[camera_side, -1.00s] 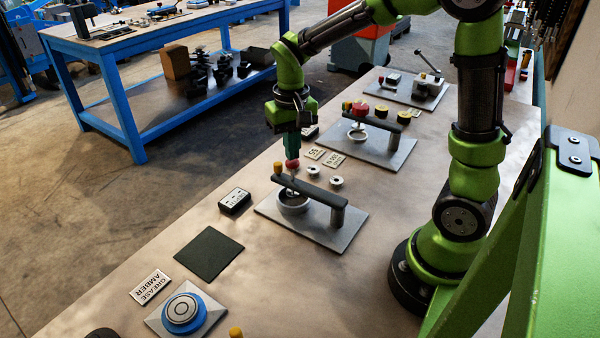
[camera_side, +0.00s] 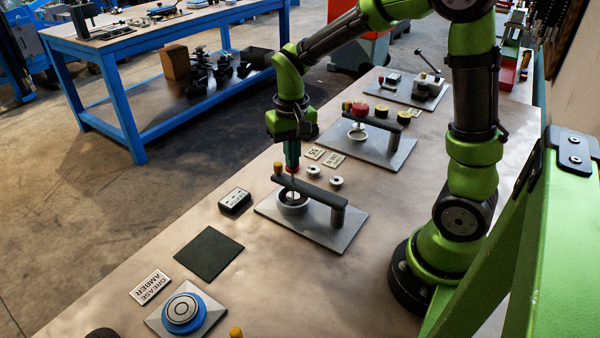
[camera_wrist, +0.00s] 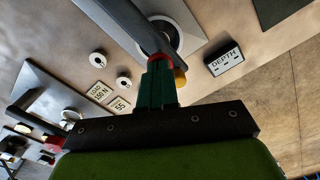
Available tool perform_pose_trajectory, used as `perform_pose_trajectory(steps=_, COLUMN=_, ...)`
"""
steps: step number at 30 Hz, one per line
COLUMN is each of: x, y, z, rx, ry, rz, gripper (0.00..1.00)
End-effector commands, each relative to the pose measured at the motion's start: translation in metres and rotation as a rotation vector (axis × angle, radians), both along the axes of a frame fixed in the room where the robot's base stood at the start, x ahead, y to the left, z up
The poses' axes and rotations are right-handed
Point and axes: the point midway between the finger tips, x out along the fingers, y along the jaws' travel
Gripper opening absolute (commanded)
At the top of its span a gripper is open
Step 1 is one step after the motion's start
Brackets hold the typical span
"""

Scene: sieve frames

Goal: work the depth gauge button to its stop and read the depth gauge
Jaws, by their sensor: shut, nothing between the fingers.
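The depth gauge stands on a grey plate (camera_side: 330,232), with a dark arm (camera_side: 316,191) reaching from a post over a round cup (camera_side: 293,206). Its red button (camera_side: 292,170) sits on top of the arm's end, and a thin rod shows below, in the cup. My gripper (camera_side: 292,165) is shut and empty, pointing down with its teal fingertips on the button. In the wrist view the shut fingers (camera_wrist: 157,65) partly hide the red button (camera_wrist: 152,57). A dark readout box marked DEPTH (camera_wrist: 225,60) shows short dashes; I see no number. The box also shows in the side view (camera_side: 235,202).
A yellow knob (camera_side: 278,168) stands close beside the fingers. Two white rings (camera_side: 337,182) and label cards (camera_side: 333,160) lie behind. A second, similar station (camera_side: 368,145) is farther back. A dark mat (camera_side: 209,253) and a blue round fixture (camera_side: 183,312) are in front.

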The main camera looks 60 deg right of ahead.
Motion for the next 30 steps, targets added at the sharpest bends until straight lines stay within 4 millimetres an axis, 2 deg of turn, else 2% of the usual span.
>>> perform_pose_trajectory(steps=30, x=-0.001, y=0.000, z=-0.013, rx=0.001, ry=0.003, rz=-0.001, gripper=0.00)
